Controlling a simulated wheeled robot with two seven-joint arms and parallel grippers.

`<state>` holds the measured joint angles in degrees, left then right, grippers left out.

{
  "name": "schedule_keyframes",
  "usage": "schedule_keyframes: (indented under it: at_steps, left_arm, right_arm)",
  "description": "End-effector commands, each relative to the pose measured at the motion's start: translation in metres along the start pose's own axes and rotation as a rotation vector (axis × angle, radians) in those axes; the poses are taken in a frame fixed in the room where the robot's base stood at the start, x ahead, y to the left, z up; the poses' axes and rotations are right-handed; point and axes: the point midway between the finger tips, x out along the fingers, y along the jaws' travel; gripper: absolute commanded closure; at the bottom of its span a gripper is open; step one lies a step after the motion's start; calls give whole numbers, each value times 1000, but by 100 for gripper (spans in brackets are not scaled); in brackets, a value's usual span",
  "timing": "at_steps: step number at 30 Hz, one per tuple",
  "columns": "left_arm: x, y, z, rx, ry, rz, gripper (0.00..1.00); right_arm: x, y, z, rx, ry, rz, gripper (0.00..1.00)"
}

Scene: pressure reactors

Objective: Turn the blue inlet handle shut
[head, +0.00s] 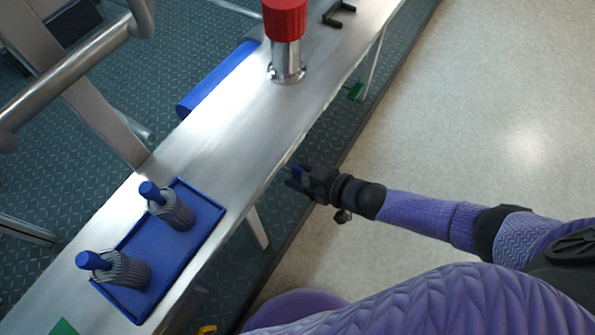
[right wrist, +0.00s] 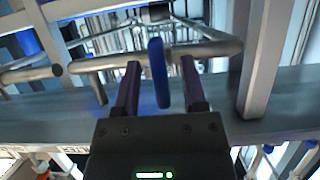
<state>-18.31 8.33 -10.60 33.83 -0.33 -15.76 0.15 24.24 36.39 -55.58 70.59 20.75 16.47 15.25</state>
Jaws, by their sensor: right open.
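The blue inlet handle (right wrist: 158,72) is a slim blue lever that stands nearly upright in the right wrist view, in front of a metal pipe (right wrist: 205,50). My right gripper (right wrist: 158,82) is open, with one dark finger on each side of the handle. I see a gap on both sides, and cannot tell whether either finger touches it. In the head view, my right gripper (head: 293,178) is at the front edge of the steel bench (head: 212,132), with a bit of blue (head: 297,172) showing at its fingers. My left gripper is not in view.
A blue tray (head: 210,222) on the bench holds two grey ribbed pieces with blue tops (head: 172,207). A red-capped steel cylinder (head: 286,40) stands farther along, near a black bracket (head: 338,14). The pale floor (head: 480,110) at right is clear.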

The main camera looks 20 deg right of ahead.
Motion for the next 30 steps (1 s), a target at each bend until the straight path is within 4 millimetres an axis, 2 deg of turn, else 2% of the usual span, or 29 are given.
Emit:
schedule_keyframes:
  at_steps: [1, 6, 11, 15, 26, 27, 29, 30]
  left_arm:
    - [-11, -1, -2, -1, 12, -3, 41]
    - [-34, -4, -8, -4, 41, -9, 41]
    - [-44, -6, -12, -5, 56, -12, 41]
    - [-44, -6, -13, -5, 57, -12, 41]
    - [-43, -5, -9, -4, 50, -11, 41]
    - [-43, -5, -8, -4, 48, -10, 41]
    - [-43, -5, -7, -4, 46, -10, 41]
    - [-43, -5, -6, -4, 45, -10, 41]
  right_arm:
    - [-13, 0, -7, -3, 1, 1, 46]
    - [-59, 0, -8, -4, 1, 1, 46]
    - [-85, 0, -5, -2, 1, 1, 46]
    - [-91, 0, -2, -1, 1, 0, 46]
    - [-90, 0, 0, 0, -2, 2, 46]
    - [-90, 1, 5, 2, -18, 14, 46]
    - [-93, 1, 28, 8, -88, 62, 46]
    - [-98, 0, 55, 20, -174, 113, 46]
